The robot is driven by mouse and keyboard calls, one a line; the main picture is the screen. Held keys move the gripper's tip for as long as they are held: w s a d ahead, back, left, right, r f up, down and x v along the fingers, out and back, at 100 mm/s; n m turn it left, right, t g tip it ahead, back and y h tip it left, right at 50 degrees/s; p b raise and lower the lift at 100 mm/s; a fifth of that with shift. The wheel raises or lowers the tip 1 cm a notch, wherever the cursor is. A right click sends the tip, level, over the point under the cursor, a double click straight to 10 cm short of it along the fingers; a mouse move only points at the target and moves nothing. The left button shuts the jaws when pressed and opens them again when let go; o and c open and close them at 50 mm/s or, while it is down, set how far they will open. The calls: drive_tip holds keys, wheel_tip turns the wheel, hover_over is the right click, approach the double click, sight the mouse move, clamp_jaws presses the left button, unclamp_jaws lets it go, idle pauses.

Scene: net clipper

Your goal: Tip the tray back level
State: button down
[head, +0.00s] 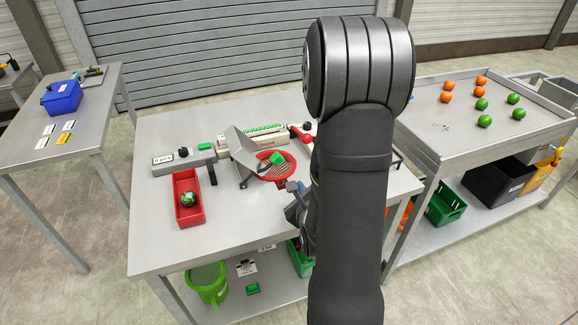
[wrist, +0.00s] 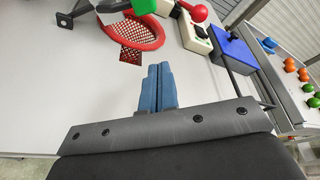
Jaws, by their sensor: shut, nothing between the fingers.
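A grey metal tray (head: 240,146) is on the clipper in the middle of the table in the head view. It is tilted, sloping down toward a red mesh oval (head: 275,168). A green piece (head: 277,158) shows at the oval. The oval is also in the wrist view (wrist: 150,30), with a green piece (wrist: 143,6) at the top edge. My gripper (wrist: 158,75) is shut and empty, its blue fingers together, apart from the oval and above the pale tabletop. In the head view my gripper (head: 293,187) is just right of and below the oval, partly hidden by my arm.
A red bin (head: 187,204) holding a dark green ball stands left of the tray. A red-knobbed lever (wrist: 198,13) and a blue box (wrist: 233,50) are close right of the oval. A table of orange and green fruit (head: 480,118) is farther right. The front tabletop is clear.

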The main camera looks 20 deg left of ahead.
drive_tip(key=shift+w+d+f+m, duration=0.1)
drive_tip(key=shift+w+f+m, duration=0.05)
drive_tip(key=shift+w+m, duration=0.2)
drive_tip(key=shift+w, duration=0.1)
drive_tip(key=shift+w+a+f, duration=0.1)
drive_tip(key=shift+w+a, duration=0.1)
drive_tip(key=shift+w, duration=0.05)
drive_tip(key=x, duration=0.8)
drive_tip(key=shift+w, duration=0.2)
drive_tip(key=shift+w+a, duration=0.35)
drive_tip(key=shift+a, duration=0.1)
drive_tip(key=shift+s+a+r, duration=0.2)
drive_tip(key=shift+s+r, duration=0.1)
drive_tip(key=shift+r, duration=0.15)
drive_tip(key=shift+s+a+r, duration=0.2)
drive_tip(key=shift+s+r, duration=0.1)
drive_tip(key=shift+r, duration=0.2)
drive_tip(key=shift+s+a+r, duration=0.25)
drive_tip(key=shift+s+r, duration=0.05)
drive_tip(key=shift+r, duration=0.2)
